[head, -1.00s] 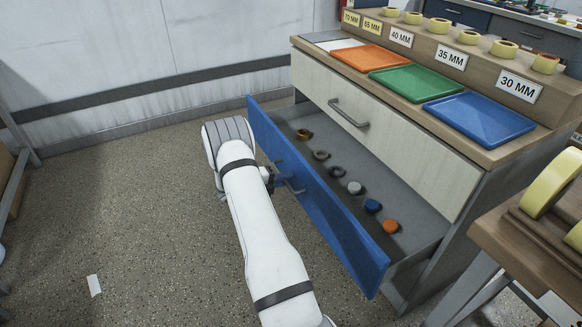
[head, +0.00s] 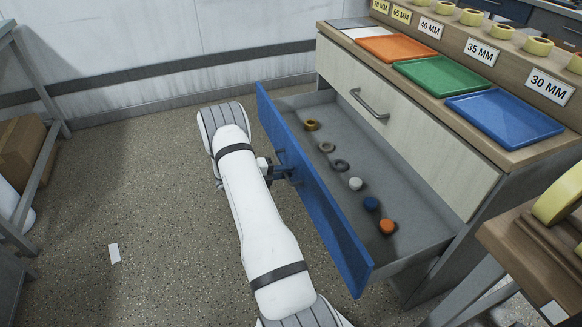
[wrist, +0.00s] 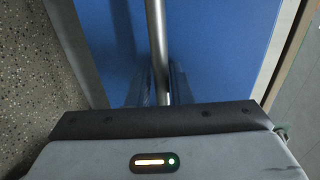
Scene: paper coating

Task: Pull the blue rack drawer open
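The blue-fronted rack drawer (head: 318,195) is pulled well out of the cabinet, and its grey inside is in view. My gripper (head: 280,173) is at the drawer's handle, partly hidden behind my white arm in the head view. In the wrist view, the metal handle bar (wrist: 156,40) runs between my two dark fingers (wrist: 160,85), which are close on both sides of it. The blue drawer front (wrist: 215,50) fills the space behind them. My gripper looks shut on the handle.
Several small rings and rolls (head: 355,184) lie in a row in the drawer. Above is a closed pale drawer (head: 420,125). Orange, green and blue trays (head: 505,118) are on top. A wooden stand (head: 530,240) is at right. Floor at left is mostly clear, with a paper scrap (head: 114,253).

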